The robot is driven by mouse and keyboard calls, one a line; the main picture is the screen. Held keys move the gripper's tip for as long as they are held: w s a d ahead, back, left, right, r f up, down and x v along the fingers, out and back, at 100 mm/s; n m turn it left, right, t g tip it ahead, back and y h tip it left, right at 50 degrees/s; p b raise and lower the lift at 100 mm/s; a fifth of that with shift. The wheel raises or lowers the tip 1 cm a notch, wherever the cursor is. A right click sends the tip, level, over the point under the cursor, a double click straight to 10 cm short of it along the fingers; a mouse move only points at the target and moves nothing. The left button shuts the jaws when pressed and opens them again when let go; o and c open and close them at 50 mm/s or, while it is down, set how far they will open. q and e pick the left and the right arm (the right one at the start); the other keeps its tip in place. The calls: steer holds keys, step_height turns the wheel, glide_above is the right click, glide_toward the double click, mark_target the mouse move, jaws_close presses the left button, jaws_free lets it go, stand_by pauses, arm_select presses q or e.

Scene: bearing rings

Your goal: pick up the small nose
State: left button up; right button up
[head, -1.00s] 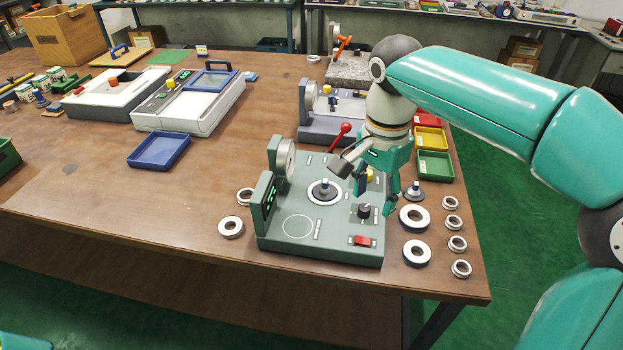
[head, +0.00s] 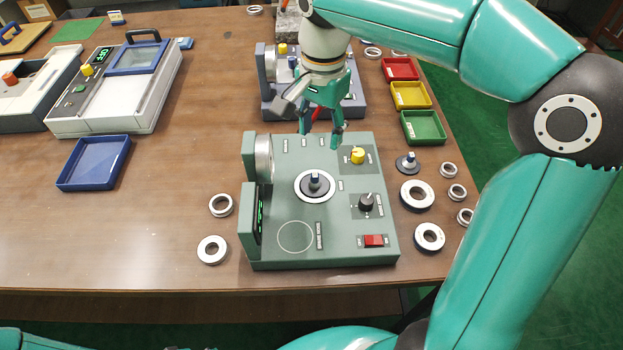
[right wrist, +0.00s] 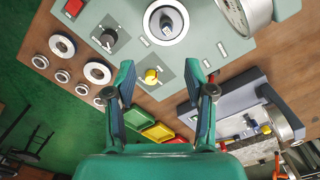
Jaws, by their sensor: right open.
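Two nose-like pieces show in the head view, each a dark disc with a short grey-blue peg. One nose piece (head: 315,182) sits upright in the white ring on top of the green machine (head: 279,205); the other nose piece (head: 408,163) stands on the table right of the machine. I cannot tell from size alone which is the small nose. My right gripper (head: 320,136) is open and empty above the machine's back edge, behind the seated nose. In the right wrist view, the seated nose (right wrist: 166,26) lies beyond the open fingers (right wrist: 160,72). My left gripper is out of view.
Several metal rings, including a large ring (head: 417,195), lie right of the machine, and two lie left of it. A yellow knob (head: 358,155), a black knob (head: 366,203) and a red switch (head: 374,240) stand on its top. Behind are a grey machine (head: 268,92) and a green tray (head: 424,138).

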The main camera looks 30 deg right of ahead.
glide_above(315, 174)
steer(key=f, duration=0.9)
steer(key=shift+s+a+b, duration=0.25)
steer(key=shift+s+b, duration=0.15)
steer(key=shift+w+d+f, duration=0.1)
steer(key=shift+w+f, duration=0.1)
steer(key=shift+f, duration=1.2)
steer(key=shift+w+d+f, duration=0.1)
steer(key=shift+w+f, duration=0.05)
steer(key=shift+f, duration=1.2)
jaws_close()
